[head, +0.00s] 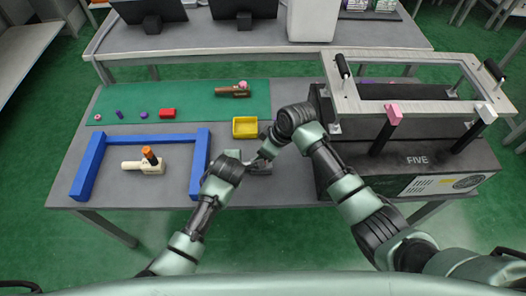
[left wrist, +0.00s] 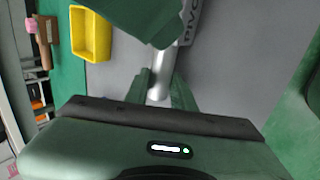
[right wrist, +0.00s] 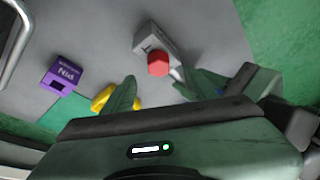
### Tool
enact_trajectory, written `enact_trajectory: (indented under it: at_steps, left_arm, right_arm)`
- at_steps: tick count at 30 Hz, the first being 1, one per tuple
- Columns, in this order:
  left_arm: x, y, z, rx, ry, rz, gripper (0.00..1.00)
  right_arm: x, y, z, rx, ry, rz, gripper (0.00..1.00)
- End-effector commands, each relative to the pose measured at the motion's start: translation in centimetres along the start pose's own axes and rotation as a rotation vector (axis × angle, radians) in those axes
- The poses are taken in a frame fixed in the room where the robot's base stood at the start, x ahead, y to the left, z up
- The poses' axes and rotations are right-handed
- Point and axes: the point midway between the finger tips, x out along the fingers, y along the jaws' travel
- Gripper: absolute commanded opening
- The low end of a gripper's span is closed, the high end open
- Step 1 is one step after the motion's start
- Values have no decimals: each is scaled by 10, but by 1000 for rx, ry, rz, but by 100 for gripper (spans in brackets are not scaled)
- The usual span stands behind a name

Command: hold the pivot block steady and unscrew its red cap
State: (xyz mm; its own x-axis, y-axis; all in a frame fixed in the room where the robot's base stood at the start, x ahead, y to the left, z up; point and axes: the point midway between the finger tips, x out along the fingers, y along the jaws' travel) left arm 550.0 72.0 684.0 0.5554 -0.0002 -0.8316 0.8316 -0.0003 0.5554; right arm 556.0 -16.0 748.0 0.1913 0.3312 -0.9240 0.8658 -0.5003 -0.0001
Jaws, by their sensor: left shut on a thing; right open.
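The pivot block (right wrist: 150,38) is grey and sits on the table. Its red cap (right wrist: 158,64) faces up in the right wrist view. My left gripper (left wrist: 160,92) is shut on the pale rod (left wrist: 162,75) at the side of the block, lettered "PIVO" in part. My right gripper (right wrist: 154,82) is open over the block, a finger toward each side of the cap; I cannot tell whether they touch it. In the head view the block (head: 259,170) is partly covered by my left gripper (head: 248,163) and right gripper (head: 267,150), and the cap is hidden.
A yellow tray (head: 245,136) and a purple PIN block (right wrist: 60,76) are close by. A green mat (head: 210,105) carries small parts. A large grey machine (head: 440,185) stands at right.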

Motion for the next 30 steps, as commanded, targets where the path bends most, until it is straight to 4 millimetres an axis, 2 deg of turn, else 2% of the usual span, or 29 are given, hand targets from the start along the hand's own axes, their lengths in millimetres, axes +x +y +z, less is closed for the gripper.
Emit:
enact_trajectory:
  at_steps: [15, 23, 29, 30]
  left_arm:
    - [0, 0, 0, 0, 0, -1, 0]
    - [0, 0, 0, 0, 0, -1, 0]
    - [0, 0, 0, 0, 0, -1, 0]
    - [0, 0, 0, 0, 0, -1, 0]
  right_arm:
    - [24, -1, 10, -1, 0, -1, 58]
    - [25, 0, 10, -1, 1, -1, 58]
    - [25, 0, 10, -1, 1, -1, 2]
    - [25, 0, 10, -1, 0, -1, 0]
